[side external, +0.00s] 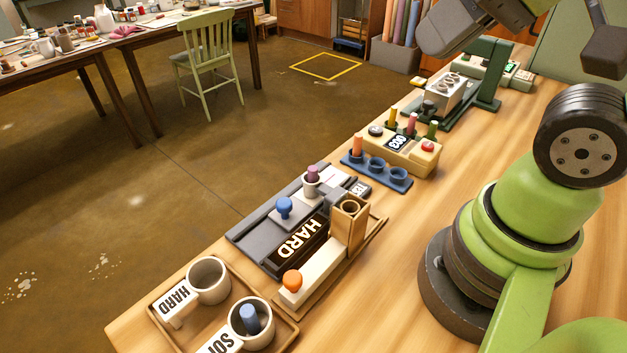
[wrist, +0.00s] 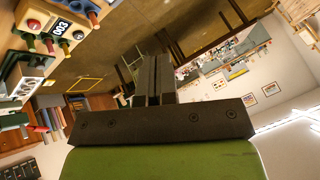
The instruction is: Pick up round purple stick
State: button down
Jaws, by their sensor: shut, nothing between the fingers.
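The round purple stick (side external: 312,174) stands upright in a small pale cup on the grey device with the HARD display, in the side view. I do not make it out in the wrist view. My gripper (wrist: 153,78) shows in the wrist view with its two dark fingers close together and nothing between them. It points out over the room, away from the table objects. In the side view, dark parts of my arm are at the top right, well above the table, and my fingertips cannot be made out.
A wooden tray at the front holds a HARD mug (side external: 208,279) and another mug with a blue stick (side external: 250,319). A blue rack (side external: 376,171) and a 003 box (side external: 397,146) stand farther back.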

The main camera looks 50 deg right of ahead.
jog(key=c, duration=1.8)
grip_release()
jog(key=o, duration=0.8)
jog(key=n+g+h, duration=0.2)
jog(key=n+g, duration=0.5)
jog(key=n, duration=2.3)
send_over(313, 168)
notch_tip(313, 168, down, 15)
notch_tip(313, 168, down, 10)
jog(key=shift+r, duration=0.15)
